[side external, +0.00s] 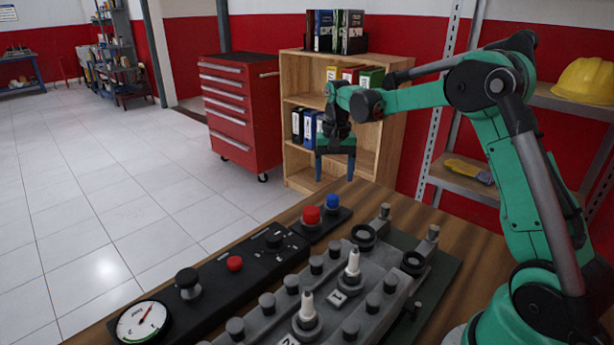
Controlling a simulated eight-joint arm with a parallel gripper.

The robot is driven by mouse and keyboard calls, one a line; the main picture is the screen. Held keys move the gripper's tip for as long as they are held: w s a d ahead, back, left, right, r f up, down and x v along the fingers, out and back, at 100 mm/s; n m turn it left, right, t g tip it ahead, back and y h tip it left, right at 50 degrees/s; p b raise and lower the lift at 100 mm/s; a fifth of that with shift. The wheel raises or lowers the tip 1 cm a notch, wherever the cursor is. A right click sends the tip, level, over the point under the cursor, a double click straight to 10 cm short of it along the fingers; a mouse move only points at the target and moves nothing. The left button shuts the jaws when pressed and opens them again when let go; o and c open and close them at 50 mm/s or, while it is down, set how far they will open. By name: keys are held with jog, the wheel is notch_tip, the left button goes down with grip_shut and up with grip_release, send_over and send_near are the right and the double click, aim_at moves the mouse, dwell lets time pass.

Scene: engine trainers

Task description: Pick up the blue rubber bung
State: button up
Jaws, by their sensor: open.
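The blue rubber bung (333,203) is small and rounded. It sits upright at the far end of a black panel (262,251) on the wooden bench. My gripper (334,175) points down with its two fingers spread apart and nothing between them. In the picture it is just above the bung, with a visible gap. The exact distance in depth is hard to tell. The lower part of the bung is hard to make out.
A red bung or knob (311,215) stands close to the left of the blue one. A grey engine block (330,307) with white plugs and several dark knobs lies to the right. A gauge (143,322) is at the near left. A shelf (292,152) stands behind.

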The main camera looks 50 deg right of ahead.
aim_at(333, 196)
jog(key=shift+f, duration=2.8)
grip_shut()
